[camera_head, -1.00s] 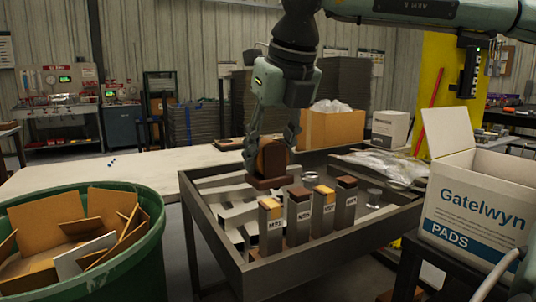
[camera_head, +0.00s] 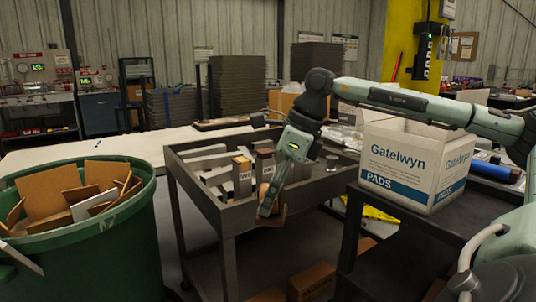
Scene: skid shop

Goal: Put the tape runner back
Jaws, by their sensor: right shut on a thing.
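My right gripper (camera_head: 268,208) hangs at the front right edge of the grey metal cart (camera_head: 205,205), tilted down. It is shut on a tan and brown thing, which looks like the tape runner (camera_head: 280,212); the gripper's fingers hide part of it. From this view I cannot tell whether it touches the cart's rim.
Labelled upright blocks (camera_head: 242,178) stand in the cart's tray. A green bin (camera_head: 110,240) of cardboard scraps is at left. A white Gatelwyn carton (camera_head: 400,165) sits on a dark table (camera_head: 350,205) at right. A long pale bench (camera_head: 110,150) lies behind.

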